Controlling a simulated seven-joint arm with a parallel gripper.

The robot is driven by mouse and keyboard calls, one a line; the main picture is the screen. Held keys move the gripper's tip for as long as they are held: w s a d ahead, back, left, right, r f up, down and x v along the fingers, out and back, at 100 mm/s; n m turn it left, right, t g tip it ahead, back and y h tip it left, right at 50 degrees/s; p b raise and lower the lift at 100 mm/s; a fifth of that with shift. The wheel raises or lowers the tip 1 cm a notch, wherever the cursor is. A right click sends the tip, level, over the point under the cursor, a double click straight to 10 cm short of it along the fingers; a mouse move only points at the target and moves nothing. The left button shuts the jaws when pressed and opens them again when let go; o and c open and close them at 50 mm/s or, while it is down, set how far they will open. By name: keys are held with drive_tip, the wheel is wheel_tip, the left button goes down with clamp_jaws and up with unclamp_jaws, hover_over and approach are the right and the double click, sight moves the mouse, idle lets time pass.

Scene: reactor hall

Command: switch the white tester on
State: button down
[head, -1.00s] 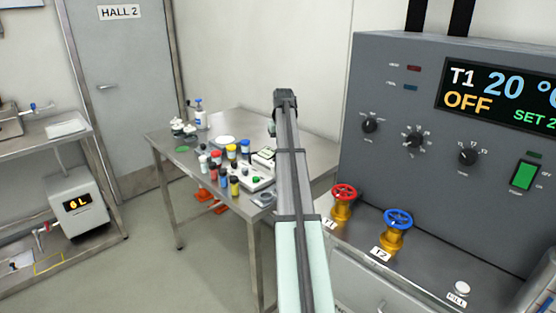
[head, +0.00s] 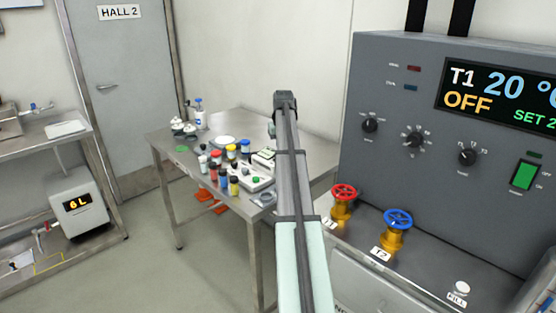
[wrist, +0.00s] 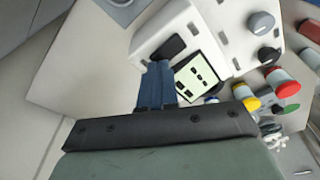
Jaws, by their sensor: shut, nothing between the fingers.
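The white tester (wrist: 180,25) has a pale green display (wrist: 200,76) with dark marks and a black switch (wrist: 167,48). In the wrist view, my gripper (wrist: 158,68) is shut and empty, its blue fingertips just below the switch. I cannot tell whether they touch it. The fingers hide part of the tester's front, and I cannot read the switch's position. In the head view the tester (head: 264,157) is on the steel table, partly hidden by my arm; the fingertips cannot be made out there.
The steel table (head: 167,150) carries several bottles and jars close to the tester. A second white device (wrist: 235,12) with a grey knob stands beside it. The grey control panel (head: 390,180) with red (head: 343,191) and blue (head: 398,218) valves is at right.

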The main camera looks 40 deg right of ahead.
drive_tip(key=shift+f, duration=0.55)
idle(0.4)
drive_tip(key=shift+r, duration=3.5)
